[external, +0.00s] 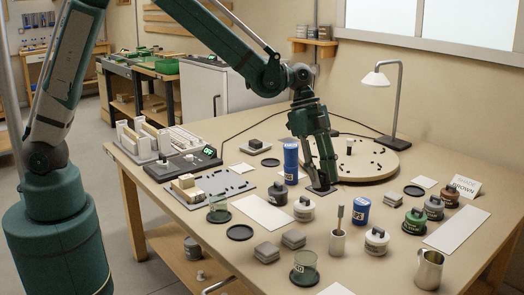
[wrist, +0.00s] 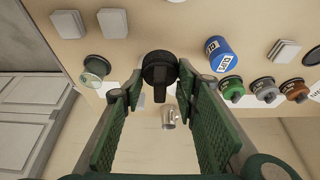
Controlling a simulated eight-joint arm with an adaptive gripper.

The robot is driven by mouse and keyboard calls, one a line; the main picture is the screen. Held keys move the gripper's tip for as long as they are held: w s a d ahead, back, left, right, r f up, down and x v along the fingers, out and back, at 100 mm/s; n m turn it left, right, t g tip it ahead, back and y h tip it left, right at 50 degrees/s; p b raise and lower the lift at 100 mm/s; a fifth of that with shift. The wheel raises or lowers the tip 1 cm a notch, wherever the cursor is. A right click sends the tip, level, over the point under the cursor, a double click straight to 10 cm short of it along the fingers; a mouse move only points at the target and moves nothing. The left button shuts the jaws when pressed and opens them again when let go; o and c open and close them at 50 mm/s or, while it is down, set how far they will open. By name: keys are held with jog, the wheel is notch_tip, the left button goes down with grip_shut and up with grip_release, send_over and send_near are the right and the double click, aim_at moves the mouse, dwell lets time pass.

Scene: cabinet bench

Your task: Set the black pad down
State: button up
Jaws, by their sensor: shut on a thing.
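My gripper (external: 323,181) reaches down to the middle of the bench, its fingertips low, close to the bench top. In the wrist view my gripper (wrist: 160,83) has its two green ribbed fingers on either side of the black pad (wrist: 159,64), which has a round end and a narrower part pointing back between the fingers. I take the gripper as shut on it. In the external view a dark flat piece (external: 321,190) shows at the fingertips. I cannot tell whether it touches the bench.
A blue can (external: 290,162) stands close left of my gripper, another blue can (external: 362,210) to its front right. Knobbed jars (external: 304,208) stand in front. A round board (external: 375,162) lies behind. A white sheet (external: 262,214) lies front left. A metal pitcher (external: 429,270) stands near the front edge.

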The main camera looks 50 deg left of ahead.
aim_at(327, 173)
notch_tip(327, 173, up, 6)
jog(key=shift+f, duration=0.1)
jog(key=w+a+n+t, duration=0.1)
jog(key=w+a+n, duration=0.25)
jog(key=a, duration=1.15)
jog(key=w+a+n+t+y, duration=0.1)
jog(key=w+a+n, duration=0.25)
jog(key=a, duration=1.15)
jog(key=w+a+n+t, duration=0.15)
jog(key=w+a, duration=0.25)
jog(key=a, duration=1.1)
notch_tip(327, 173, down, 11)
jog(key=shift+s+d+p, duration=0.25)
jog(key=shift+p, duration=0.1)
jog(key=shift+n, duration=0.25)
jog(key=shift+f+b, duration=0.75)
jog(key=shift+f, duration=2.4)
jog(key=shift+f+b, duration=0.45)
jog(key=shift+f, duration=1.4)
